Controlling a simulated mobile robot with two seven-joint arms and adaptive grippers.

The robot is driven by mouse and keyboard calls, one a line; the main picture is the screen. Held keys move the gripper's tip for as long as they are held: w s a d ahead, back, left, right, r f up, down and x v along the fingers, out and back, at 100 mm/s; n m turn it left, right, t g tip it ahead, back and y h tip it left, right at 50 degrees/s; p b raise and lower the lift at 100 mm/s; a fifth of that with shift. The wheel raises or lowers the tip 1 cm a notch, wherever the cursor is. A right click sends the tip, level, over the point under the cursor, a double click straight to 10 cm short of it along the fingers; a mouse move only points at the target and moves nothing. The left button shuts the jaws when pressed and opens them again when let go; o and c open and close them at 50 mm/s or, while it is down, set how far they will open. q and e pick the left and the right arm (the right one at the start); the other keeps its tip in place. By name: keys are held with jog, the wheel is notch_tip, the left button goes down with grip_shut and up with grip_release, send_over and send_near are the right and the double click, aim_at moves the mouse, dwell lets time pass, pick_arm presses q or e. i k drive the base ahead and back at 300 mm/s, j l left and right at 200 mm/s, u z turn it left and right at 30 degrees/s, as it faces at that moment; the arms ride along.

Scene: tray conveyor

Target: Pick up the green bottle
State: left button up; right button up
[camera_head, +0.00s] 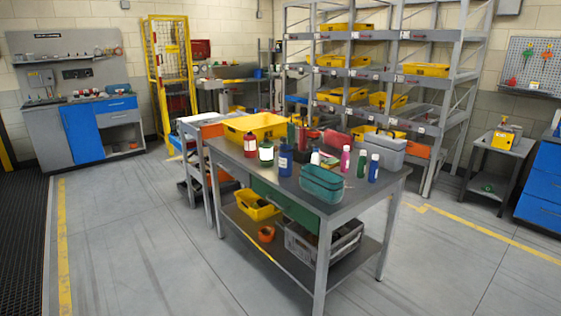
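A dark green bottle (266,152) with a large white label stands upright on the grey workbench (345,207). It is near the bench's left side, between a red bottle (250,146) and a blue bottle (285,158). Its details are small at this distance. Neither of my grippers shows in the head view.
A yellow bin (256,127) sits on the bench's far left, and a teal basket (321,186) at its front. Pink (345,158) and blue (373,169) bottles and a grey toolbox (384,148) stand to the right. Floor in front and left of the bench is clear.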

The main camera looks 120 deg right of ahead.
aim_at(362, 160)
jog(key=z, duration=4.5)
